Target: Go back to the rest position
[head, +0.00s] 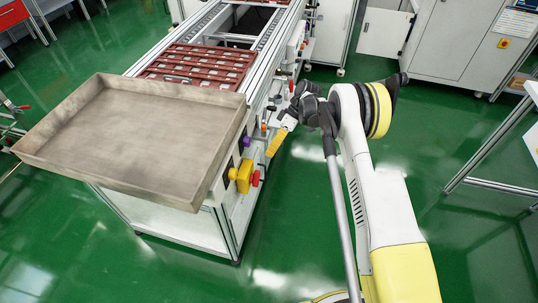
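My gripper (304,104) is dark and sits at the end of my white and yellow arm, right of the conveyor's side and close to its control buttons. A yellow piece with a pale end (278,141) shows just below and left of the gripper. I cannot tell whether it is part of the gripper, held by it or behind it. The fingers are small and partly hidden against the conveyor, so their opening is unclear.
The conveyor (237,40) carries a red-brown tray with pale cells (196,68). An empty metal tray (135,140) is at its near end. A yellow box with a red button (243,177) juts from the side. White cabinets (455,40) stand behind. Green floor (300,220) is clear.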

